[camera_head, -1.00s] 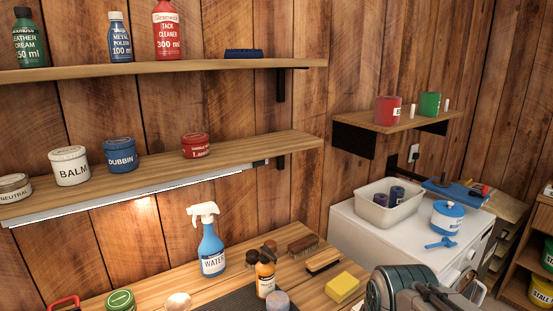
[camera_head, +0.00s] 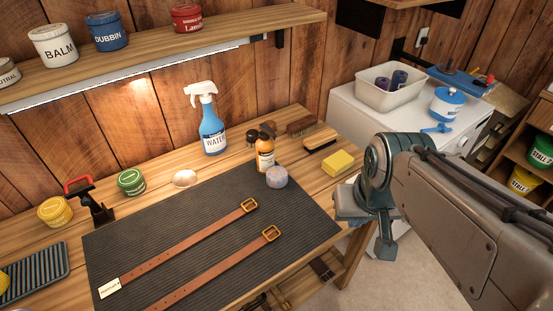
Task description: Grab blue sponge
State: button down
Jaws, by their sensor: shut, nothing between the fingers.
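No clear blue sponge shows in the current head view. The top shelf, where a dark blue block lay earlier, is out of frame. A yellow sponge-like block (camera_head: 339,162) lies at the bench's right end. A small round blue-grey and pinkish item (camera_head: 277,177) sits on the dark mat; I cannot tell what it is. My gripper (camera_head: 385,247) hangs beside the bench's right edge, pointing down, partly hidden by my arm. It is shut and empty, apart from the yellow block.
The bench holds a ribbed mat (camera_head: 140,240) with two leather straps, a blue spray bottle (camera_head: 212,133), an orange bottle (camera_head: 265,155) and brushes (camera_head: 318,140). A shelf (camera_head: 240,28) with tins overhangs it. A white cabinet (camera_head: 350,112) with a bin (camera_head: 372,98) stands right.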

aim_at(276, 176)
jog(key=u, duration=2.45)
jog(key=k, duration=1.05)
jog(key=z, duration=1.35)
jog(key=i, duration=1)
jog(key=u, duration=0.05)
